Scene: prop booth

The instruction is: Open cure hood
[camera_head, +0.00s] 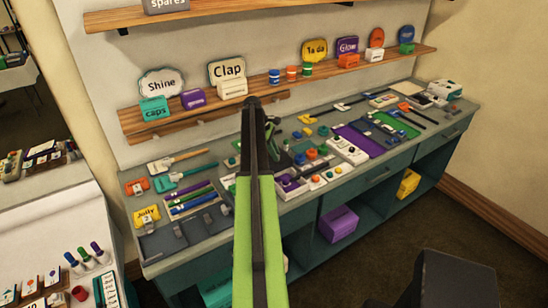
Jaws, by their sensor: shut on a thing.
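My green and black arm reaches up the middle of the view over the workbench (330,210). Its far end bends down towards the bench, where my gripper (280,152) shows small and dark, partly behind the arm. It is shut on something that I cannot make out. No cure hood can be told for certain. Near the gripper, to its right, are a white box with coloured knobs (347,151) and an orange knob. A pale tray with purple contents (288,185) lies just below it. Part of the bench is hidden by my arm.
Pens in a tray (192,199), a yellow tag (147,216) and tools crowd the bench's left part. A purple mat (358,141) and green mat (395,124) lie to the right. Shelves (200,119) with signs hang behind. A white-topped table (65,240) stands left.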

